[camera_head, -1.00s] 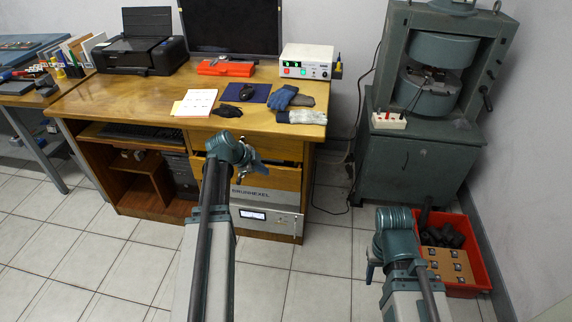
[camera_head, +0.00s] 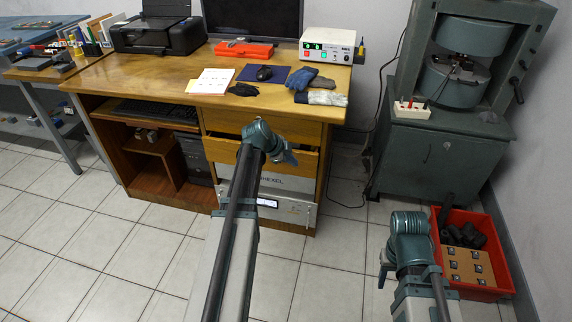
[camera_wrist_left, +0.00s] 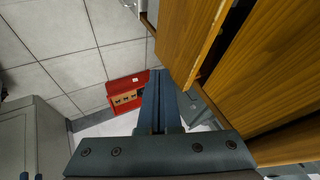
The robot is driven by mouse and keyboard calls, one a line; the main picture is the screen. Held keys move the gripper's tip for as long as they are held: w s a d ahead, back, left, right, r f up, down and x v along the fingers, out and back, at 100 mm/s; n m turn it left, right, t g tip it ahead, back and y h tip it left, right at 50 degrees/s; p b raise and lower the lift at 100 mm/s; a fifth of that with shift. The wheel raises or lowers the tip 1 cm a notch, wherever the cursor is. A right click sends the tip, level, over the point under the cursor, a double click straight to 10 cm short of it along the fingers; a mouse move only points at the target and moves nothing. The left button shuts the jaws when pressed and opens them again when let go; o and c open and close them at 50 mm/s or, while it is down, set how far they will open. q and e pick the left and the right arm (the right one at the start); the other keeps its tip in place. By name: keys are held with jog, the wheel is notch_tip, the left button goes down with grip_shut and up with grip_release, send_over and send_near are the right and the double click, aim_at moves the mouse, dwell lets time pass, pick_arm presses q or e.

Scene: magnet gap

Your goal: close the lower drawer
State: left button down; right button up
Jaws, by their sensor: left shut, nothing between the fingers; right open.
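The lower drawer (camera_head: 306,162) is a wooden drawer under the right side of the desk, below the upper drawer (camera_head: 291,130). It stands partly out; its front panel (camera_wrist_left: 190,35) shows in the left wrist view with a dark gap behind it. My left gripper (camera_head: 286,156) is shut and empty, in front of the drawer's right part, hiding some of it. In the left wrist view the gripper (camera_wrist_left: 160,80) lies close beside the panel; I cannot tell whether they touch. My right gripper (camera_head: 384,268) is open over the floor, away from the drawer.
A grey electronic unit (camera_head: 280,206) sits below the drawers. A red bin (camera_head: 485,292) with dark parts stands on the floor at the right, before a green press cabinet (camera_head: 430,160). The desk top (camera_head: 150,80) holds gloves, papers and a printer. Tiled floor in front is clear.

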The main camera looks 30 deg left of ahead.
aim_at(299, 151)
pick_arm(q)
jog(key=w, duration=0.3)
jog(key=shift+w+a+f+p, duration=0.1)
jog(key=shift+a+p, duration=0.25)
jog(key=shift+p, duration=0.05)
jog(key=shift+w+a, duration=0.1)
jog(key=shift+w, duration=0.35)
pick_arm(e)
jog(key=shift+f, duration=0.1)
pick_arm(q)
jog(key=shift+w, duration=0.1)
jog(key=shift+w+a, duration=0.15)
jog(key=shift+w, duration=0.5)
jog(key=shift+w+a, duration=0.15)
jog(key=shift+w, duration=0.45)
jog(key=shift+s, duration=0.1)
jog(key=shift+s+d, duration=0.1)
